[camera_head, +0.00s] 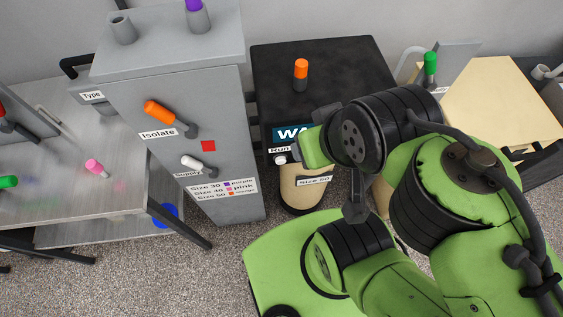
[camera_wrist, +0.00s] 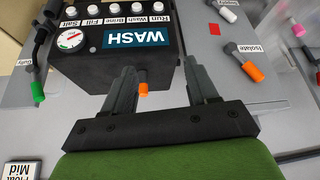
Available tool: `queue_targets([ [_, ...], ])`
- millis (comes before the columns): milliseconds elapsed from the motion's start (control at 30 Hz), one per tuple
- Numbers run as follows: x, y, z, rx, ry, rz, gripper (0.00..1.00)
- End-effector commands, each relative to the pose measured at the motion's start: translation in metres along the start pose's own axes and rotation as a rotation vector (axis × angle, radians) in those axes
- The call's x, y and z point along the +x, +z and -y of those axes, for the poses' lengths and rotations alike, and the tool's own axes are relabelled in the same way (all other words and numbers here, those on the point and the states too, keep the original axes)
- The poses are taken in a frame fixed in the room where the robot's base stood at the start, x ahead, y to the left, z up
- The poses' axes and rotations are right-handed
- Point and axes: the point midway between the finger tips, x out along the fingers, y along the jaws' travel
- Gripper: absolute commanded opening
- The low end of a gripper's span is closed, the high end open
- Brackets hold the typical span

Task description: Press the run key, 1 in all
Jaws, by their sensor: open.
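The run key (camera_wrist: 157,6) is a small pale button at the end of a row of similar keys on the black WASH box (camera_wrist: 84,70). Its "Run" label faces the camera, and the key is at the top edge of the wrist view. In the head view the run key (camera_head: 280,159) shows as a small white spot beside my green wrist, under the "Run" label. My gripper (camera_wrist: 161,68) is open and empty, its two fingers apart and pointing toward the box. The key lies beyond the fingertips. In the head view my arm hides the fingers and the other keys.
An orange-capped peg (camera_head: 301,72) stands on the black box. A grey cabinet (camera_head: 222,120) with an orange Isolate handle (camera_head: 160,113) and a white-tipped handle (camera_head: 192,162) stands left. A beige tank (camera_head: 296,190) sits below the box. A round gauge (camera_wrist: 70,39) is beside the keys.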

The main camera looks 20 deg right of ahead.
Motion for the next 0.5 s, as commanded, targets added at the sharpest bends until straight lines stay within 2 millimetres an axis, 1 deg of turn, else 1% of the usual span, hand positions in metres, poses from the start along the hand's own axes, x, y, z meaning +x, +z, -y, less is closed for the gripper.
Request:
queue_targets([
  [33, 0.0000, 0.0000, 0.0000, 0.000, 0.000, 0.000, 0.50],
  [300, 0.0000, 0.0000, 0.0000, 0.000, 0.000, 0.000, 0.08],
  [367, 0.0000, 0.0000, 0.0000, 0.000, 0.000, 0.000, 0.00],
  [500, 0.0000, 0.0000, 0.0000, 0.000, 0.000, 0.000, 0.00],
])
